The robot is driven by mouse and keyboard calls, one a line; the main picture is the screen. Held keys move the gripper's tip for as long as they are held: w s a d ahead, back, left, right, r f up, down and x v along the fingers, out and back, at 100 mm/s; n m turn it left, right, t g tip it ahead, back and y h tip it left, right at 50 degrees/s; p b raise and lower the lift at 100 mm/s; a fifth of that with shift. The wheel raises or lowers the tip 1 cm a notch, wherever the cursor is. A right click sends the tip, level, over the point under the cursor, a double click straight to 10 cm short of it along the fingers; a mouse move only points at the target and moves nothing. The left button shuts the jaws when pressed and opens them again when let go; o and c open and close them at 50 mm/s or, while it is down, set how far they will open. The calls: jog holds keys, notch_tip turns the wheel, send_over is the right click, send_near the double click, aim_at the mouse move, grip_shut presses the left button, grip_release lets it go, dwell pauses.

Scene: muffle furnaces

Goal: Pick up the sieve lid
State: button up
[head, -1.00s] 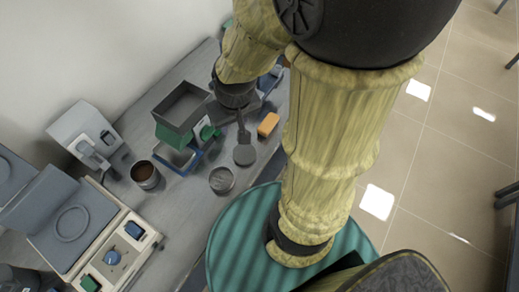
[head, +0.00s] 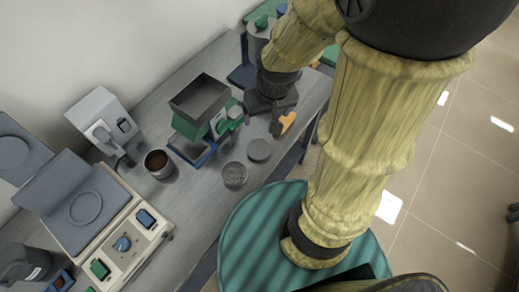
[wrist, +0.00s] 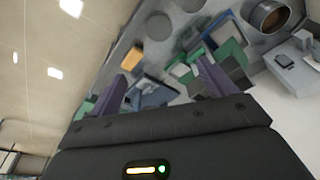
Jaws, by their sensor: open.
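The likely sieve lid is a flat grey disc (head: 259,150) lying on the bench next to a round metal dish (head: 234,175). In the wrist view the disc (wrist: 158,25) shows near the top, beyond the fingers. My gripper (wrist: 163,86) is open, with its two fingers wide apart and nothing between them. In the head view my gripper (head: 276,124) hangs behind and to the right of the disc, close to an orange block (head: 288,122), and its fingers are hard to make out. The disc is apart from the fingers.
A green device with a dark hopper (head: 200,98) stands left of my gripper. A brown-filled cup (head: 159,164) and a beige-and-grey instrument (head: 128,245) are farther left.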

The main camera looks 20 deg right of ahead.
jog(key=shift+o, duration=1.4)
jog(key=w+f+m+g, duration=0.1)
jog(key=w+f+g, duration=0.1)
jog(key=w+f, duration=0.5)
notch_tip(320, 180, down, 5)
jog(key=shift+a+f+m, duration=0.15)
jog(key=shift+a+m, duration=0.15)
jog(key=shift+m, duration=0.1)
jog(key=shift+w, duration=0.1)
jog(key=shift+f, duration=0.1)
send_over(259, 149)
jog(key=f, duration=1.2)
jog(key=shift+a, duration=0.3)
jog(key=shift+f+p, duration=0.15)
jog(key=shift+p, duration=0.2)
jog(key=shift+d+f+p, duration=0.15)
jog(key=shift+f+p, duration=0.25)
jog(key=shift+f, duration=0.85)
jog(key=shift+d+f+p, duration=0.15)
jog(key=shift+f+p, duration=0.2)
jog(key=shift+f, duration=0.85)
